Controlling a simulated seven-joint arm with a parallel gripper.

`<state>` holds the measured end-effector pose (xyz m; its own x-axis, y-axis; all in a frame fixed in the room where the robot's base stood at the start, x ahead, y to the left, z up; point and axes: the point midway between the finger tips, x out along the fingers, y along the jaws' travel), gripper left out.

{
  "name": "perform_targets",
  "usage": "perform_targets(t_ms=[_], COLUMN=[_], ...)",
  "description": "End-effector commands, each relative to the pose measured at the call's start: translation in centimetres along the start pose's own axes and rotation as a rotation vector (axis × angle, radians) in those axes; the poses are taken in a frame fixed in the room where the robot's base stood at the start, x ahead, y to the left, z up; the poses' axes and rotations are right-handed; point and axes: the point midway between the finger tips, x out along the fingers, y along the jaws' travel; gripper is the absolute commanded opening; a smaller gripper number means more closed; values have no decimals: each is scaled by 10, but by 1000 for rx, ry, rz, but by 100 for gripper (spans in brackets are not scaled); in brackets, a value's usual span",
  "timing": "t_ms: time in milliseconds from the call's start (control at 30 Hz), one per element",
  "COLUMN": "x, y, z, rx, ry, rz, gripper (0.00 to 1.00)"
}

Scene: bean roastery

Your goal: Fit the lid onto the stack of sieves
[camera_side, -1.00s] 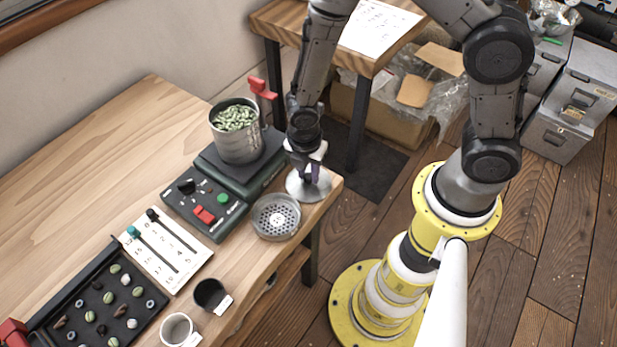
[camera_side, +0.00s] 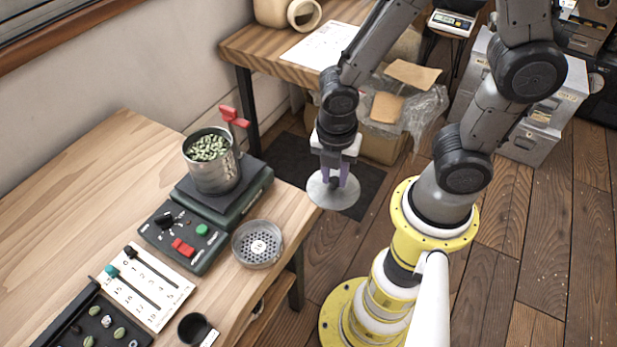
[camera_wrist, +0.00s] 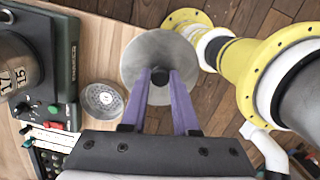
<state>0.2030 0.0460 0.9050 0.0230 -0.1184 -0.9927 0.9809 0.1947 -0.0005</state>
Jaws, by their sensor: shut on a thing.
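The lid (camera_side: 321,195) is a flat, pale metal disc with a black knob in its middle. My gripper (camera_side: 334,180) is shut on the knob, and the lid hangs just past the table's right corner. In the wrist view the two purple fingers (camera_wrist: 160,78) close on the knob, with the lid (camera_wrist: 158,47) spread out beyond them. The stack of sieves (camera_side: 257,244) is a round metal pan with a perforated floor and a small white label. It stands open near the table's front edge, left of and apart from the lid. It also shows in the wrist view (camera_wrist: 103,99).
A dark green scale (camera_side: 229,206) carries a metal can (camera_side: 216,175) of green beans behind the sieves. A control box (camera_side: 180,238) with red and green buttons sits to their left. A black cup (camera_side: 194,329) stands nearer the front edge. Open floor lies beneath the lid.

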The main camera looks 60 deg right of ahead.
Motion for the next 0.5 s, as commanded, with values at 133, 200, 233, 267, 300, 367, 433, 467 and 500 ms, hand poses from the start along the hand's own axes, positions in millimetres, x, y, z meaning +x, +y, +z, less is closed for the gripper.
perform_targets(t_ms=[133, 200, 233, 267, 300, 367, 433, 467, 500], x=[-9, -11, -12, -13, -13, -14, -19, -22, -27], y=[-18, -24, -26, -28, -31, -36, -35, -30, -23], z=[1, 2, 2, 2, 3, 4, 6, 6, 6], rx=[-1, 0, -1, -3, -6, -11, -18, -23, -26], ry=[1, 0, 1, 1, 1, 1, 1, 1, 1], rz=[4, 2, 3, 3, 3, 3, 8, 9, 9], gripper=[0, 0, 0, 0, 0, 0, 0, 0, 0])
